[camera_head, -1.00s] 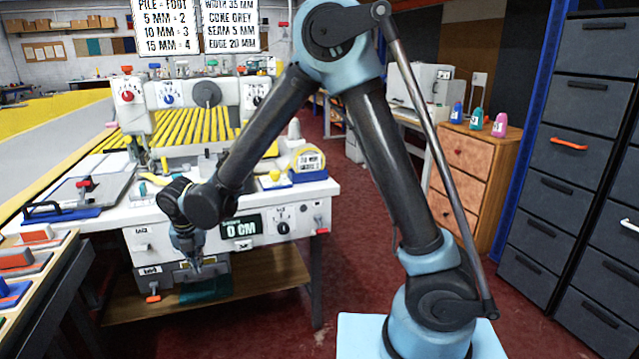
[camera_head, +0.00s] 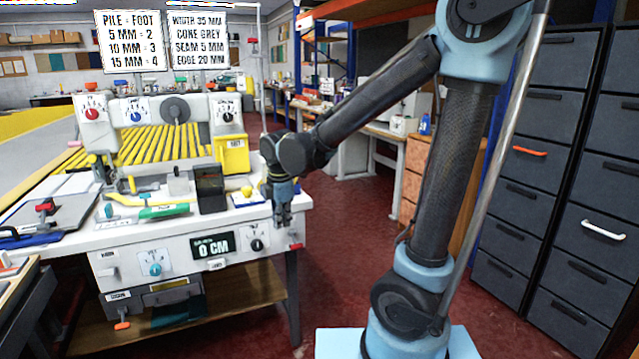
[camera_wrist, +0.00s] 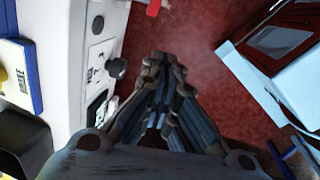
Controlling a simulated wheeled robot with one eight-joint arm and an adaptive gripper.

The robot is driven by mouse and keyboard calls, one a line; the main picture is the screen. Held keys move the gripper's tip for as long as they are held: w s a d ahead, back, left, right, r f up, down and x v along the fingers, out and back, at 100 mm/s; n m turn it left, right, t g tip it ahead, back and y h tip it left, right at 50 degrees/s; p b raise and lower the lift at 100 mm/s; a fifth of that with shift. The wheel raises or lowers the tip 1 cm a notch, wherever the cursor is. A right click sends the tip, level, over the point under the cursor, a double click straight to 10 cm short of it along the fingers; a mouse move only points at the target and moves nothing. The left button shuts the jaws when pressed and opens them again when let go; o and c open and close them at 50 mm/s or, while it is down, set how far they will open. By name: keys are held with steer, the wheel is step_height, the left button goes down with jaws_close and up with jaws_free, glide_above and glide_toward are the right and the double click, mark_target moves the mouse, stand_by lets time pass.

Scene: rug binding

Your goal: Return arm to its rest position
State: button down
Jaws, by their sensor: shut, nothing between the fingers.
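My gripper (camera_head: 283,215) hangs from my raised arm in the head view, pointing down beside the right front corner of the white machine table (camera_head: 190,236). Its fingers are shut and hold nothing. In the wrist view my gripper (camera_wrist: 165,68) points over the dark red floor (camera_wrist: 190,30), with the white table front (camera_wrist: 75,60) to its left. The fingers look apart from the table in that view.
The machine (camera_head: 215,110) with yellow slats stands at the back of the table. Grey drawer cabinets (camera_head: 565,190) stand at right. The red floor between is clear.

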steer(key=s+d+r+m, duration=0.1)
steer(key=d+m, duration=0.5)
steer(key=d, duration=0.5)
steer(key=s+d+f+m, duration=0.2)
steer(key=s+d+m, duration=0.5)
steer(key=d+m, duration=0.1)
steer(key=s+d+f+m, duration=0.3)
steer(key=s+d+m, duration=0.3)
steer(key=d+m, duration=0.3)
steer(key=shift+s+d+f, duration=0.35)
steer(key=shift+d, duration=0.85)
